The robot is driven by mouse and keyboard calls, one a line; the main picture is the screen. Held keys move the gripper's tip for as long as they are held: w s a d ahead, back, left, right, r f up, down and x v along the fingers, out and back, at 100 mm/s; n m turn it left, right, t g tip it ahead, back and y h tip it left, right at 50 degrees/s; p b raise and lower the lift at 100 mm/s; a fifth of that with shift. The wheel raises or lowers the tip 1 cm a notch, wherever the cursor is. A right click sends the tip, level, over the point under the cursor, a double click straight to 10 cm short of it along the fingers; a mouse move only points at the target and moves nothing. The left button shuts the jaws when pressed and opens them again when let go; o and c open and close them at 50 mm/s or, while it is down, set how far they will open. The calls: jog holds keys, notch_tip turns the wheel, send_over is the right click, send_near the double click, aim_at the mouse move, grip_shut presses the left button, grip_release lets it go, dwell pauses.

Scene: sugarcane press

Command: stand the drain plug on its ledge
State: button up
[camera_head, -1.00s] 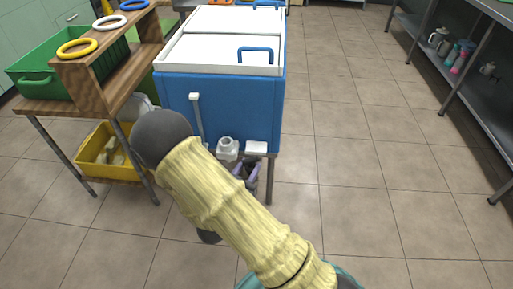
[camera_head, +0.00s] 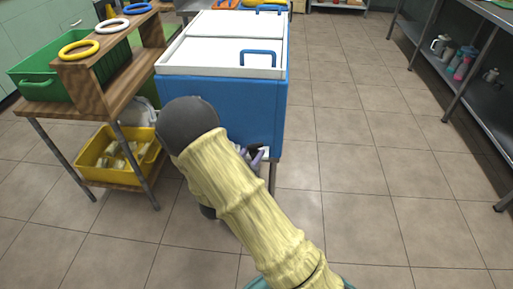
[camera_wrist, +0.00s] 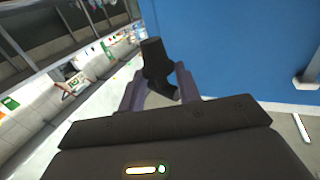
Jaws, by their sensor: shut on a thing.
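My gripper (camera_wrist: 160,82) has its purple fingers closed on a dark, stepped drain plug (camera_wrist: 157,62). The plug sticks up past the fingertips, tilted in the wrist view. In the head view my gripper (camera_head: 254,154) is low at the front of the blue chest (camera_head: 240,105), mostly behind my arm. A small white ledge (camera_head: 265,150) on the chest's lower front barely shows beside the fingers. The plug appears apart from the chest wall. The drain spout is hidden by my arm in the head view. A grey fitting (camera_wrist: 310,72) shows on the blue wall in the wrist view.
A wooden stand (camera_head: 90,85) with rings and a green crate (camera_head: 35,75) is at left, a yellow bin (camera_head: 95,165) below. A metal shelf (camera_head: 440,65) is at right. The floor between is clear. A chest leg (camera_head: 272,178) is close to my gripper.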

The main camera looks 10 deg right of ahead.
jog(key=w+d+b, duration=0.1)
jog(key=w, duration=0.2)
jog(key=w+d+b, duration=0.1)
jog(key=w, duration=0.3)
jog(key=w+d+b, duration=0.1)
jog(key=w, duration=0.2)
jog(key=shift+w+d+f, duration=0.2)
jog(key=shift+f, duration=0.1)
jog(key=shift+s+f, duration=0.15)
jog(key=shift+f, duration=0.55)
notch_tip(320, 180, down, 5)
jog(key=b, duration=0.3)
jog(key=shift+f+b, duration=0.1)
jog(key=shift+b, duration=0.25)
